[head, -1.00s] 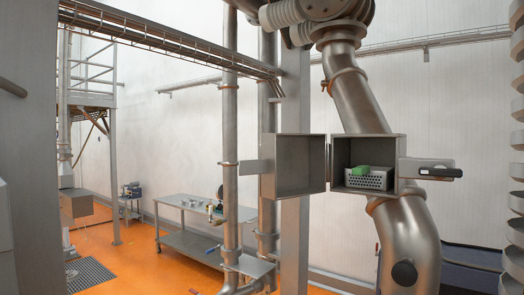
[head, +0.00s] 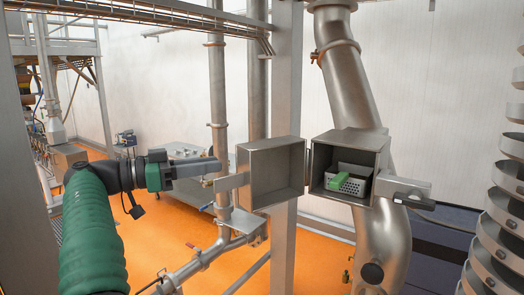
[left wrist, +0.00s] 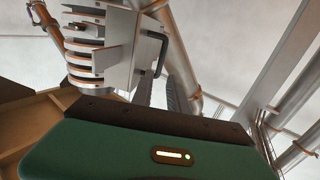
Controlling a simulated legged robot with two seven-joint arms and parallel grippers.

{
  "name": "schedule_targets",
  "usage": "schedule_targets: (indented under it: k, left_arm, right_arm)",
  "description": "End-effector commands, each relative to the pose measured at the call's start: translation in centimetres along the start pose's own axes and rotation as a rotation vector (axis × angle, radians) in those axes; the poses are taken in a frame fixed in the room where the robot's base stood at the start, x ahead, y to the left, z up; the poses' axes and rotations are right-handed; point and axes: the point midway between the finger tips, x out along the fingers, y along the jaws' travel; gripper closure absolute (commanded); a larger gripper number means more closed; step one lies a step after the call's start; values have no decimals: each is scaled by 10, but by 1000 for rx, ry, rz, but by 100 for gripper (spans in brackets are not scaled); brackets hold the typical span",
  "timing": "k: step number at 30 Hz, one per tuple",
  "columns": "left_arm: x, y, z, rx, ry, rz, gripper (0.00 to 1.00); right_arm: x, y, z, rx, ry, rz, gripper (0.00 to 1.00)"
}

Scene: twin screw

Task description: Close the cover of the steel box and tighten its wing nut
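The steel box (head: 378,152) stands open in the middle right of the head view, a perforated tray (head: 357,174) and a green block (head: 340,181) inside it. Its cover (head: 272,172) is swung out to the left, hollow side facing me, with a flat tab (head: 228,183) on its left edge. A flat tab with a dark elongated part (head: 414,201) sticks out from the box's right side; I cannot tell whether that part is the wing nut. My left gripper (head: 218,169) points right, just short of the cover's tab. Whether its fingers are apart is unclear. My right gripper is not in view.
A vertical pipe (head: 218,100) rises behind my left gripper, and a post (head: 286,80) rises behind the cover. A thick bent pipe (head: 350,75) runs behind the box. A metal spiral (head: 490,230) stands at the far right. Orange floor lies below.

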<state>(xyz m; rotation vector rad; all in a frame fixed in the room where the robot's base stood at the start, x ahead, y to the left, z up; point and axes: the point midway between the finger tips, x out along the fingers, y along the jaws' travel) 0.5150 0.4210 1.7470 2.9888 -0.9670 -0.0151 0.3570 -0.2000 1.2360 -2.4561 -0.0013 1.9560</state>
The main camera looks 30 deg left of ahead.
Motion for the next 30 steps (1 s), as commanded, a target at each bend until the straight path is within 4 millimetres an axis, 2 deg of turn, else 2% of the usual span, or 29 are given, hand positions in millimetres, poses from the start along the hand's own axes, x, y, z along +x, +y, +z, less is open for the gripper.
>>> schedule_targets:
  k: [9, 15, 19, 26, 30]
  left_arm:
    - [84, 0, -6, 0, 3, 2, 80]
    - [123, -1, -4, 0, 2, 0, 80]
    - [132, -1, -2, 3, 3, -2, 80]
    - [133, -1, -2, 3, 4, -3, 80]
    - [132, -1, -2, 3, 5, -3, 96]
  right_arm:
    - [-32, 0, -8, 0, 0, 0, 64]
    - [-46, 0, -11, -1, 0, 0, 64]
    - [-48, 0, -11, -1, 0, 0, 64]
    - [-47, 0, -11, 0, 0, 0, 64]
    - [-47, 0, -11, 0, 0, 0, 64]
